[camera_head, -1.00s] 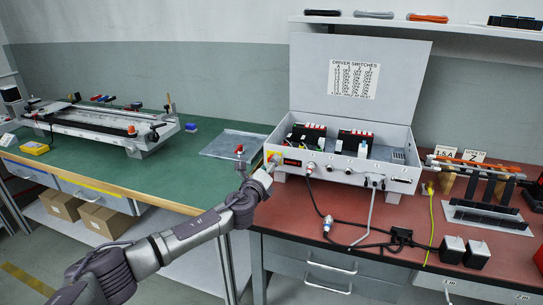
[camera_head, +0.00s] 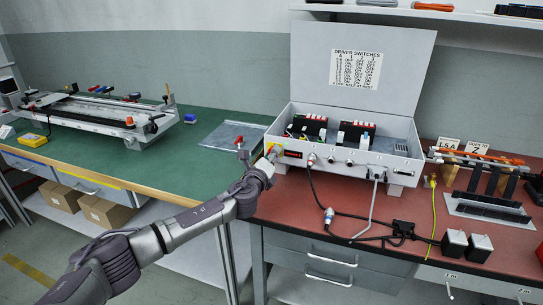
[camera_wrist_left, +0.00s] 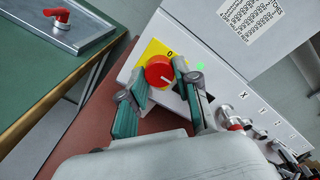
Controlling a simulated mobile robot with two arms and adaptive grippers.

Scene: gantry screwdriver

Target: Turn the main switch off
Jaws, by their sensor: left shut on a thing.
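The main switch is a round red knob (camera_wrist_left: 158,71) on a yellow plate (camera_wrist_left: 152,48) at the left end of the grey control box's front (camera_head: 345,172). A "0" is printed on the plate beside the knob, and a white mark on the knob does not appear to point at it. My left gripper (camera_wrist_left: 160,78) is shut on the red knob, one finger on either side. In the head view the left gripper (camera_head: 270,158) is at the box's left front corner and mostly covers the knob. My right gripper is not in view.
The box lid (camera_head: 362,70) stands open. Cables lie on the red bench top (camera_head: 290,205) before the box. Another red handle (camera_wrist_left: 62,16) stands on a grey plate (camera_head: 222,140) on the green bench to the left.

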